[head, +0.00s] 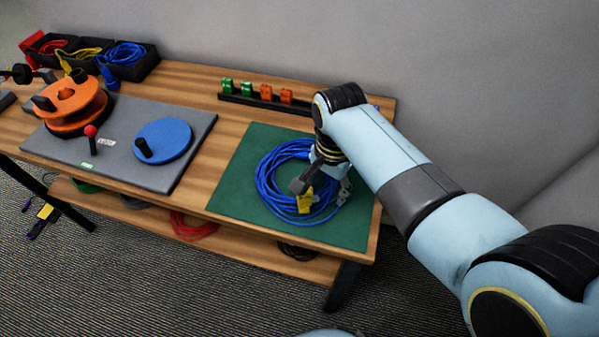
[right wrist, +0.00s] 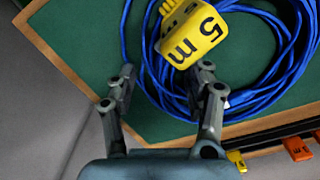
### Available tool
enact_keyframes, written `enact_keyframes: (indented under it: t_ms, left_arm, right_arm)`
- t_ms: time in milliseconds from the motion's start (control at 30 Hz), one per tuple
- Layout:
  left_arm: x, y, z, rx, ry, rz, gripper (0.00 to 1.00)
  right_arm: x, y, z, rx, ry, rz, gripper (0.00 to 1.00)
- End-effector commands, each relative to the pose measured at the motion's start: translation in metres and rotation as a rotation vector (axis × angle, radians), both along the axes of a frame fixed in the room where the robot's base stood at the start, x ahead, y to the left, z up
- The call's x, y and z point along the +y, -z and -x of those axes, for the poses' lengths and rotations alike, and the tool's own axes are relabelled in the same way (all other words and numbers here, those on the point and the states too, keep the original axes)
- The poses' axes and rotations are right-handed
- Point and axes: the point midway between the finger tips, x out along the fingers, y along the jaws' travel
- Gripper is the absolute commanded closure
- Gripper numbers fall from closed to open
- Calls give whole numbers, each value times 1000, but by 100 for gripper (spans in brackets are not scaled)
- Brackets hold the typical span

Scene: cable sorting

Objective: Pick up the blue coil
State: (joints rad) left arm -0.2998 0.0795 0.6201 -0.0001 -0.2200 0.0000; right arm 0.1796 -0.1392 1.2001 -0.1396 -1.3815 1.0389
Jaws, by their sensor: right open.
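The blue coil (head: 268,187) lies flat on a green mat (head: 237,197) at the right end of the table. It also shows in the right wrist view (right wrist: 150,63). A yellow tag (head: 304,200) sits on the coil; in the right wrist view the tag (right wrist: 190,32) reads "5 m". My right gripper (head: 319,187) is over the coil's right part. In the right wrist view its two fingers (right wrist: 164,85) are apart, with coil strands visible between them. I cannot tell whether the fingers touch the coil. My left gripper is not in view.
A black rack (head: 258,101) with green and orange clips stands behind the mat. A grey board (head: 119,166) holds an orange reel (head: 72,101) and a blue disc (head: 164,139). Black bins (head: 134,67) of cables stand at the back left. A wall is behind the table.

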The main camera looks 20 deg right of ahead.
Motion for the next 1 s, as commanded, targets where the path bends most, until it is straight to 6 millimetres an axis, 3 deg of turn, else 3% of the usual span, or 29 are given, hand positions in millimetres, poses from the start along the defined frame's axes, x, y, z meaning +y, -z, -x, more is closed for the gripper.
enact_keyframes:
  t_ms: [267, 667, 1000]
  left_arm:
    - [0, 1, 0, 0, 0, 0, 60]
    - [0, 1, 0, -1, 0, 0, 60]
    - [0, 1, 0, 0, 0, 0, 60]
  right_arm:
    - [0, 6, 0, -2, 0, 0, 49]
    - [0, 5, 0, -1, 0, 0, 99]
    - [0, 5, -1, -2, 0, 0, 100]
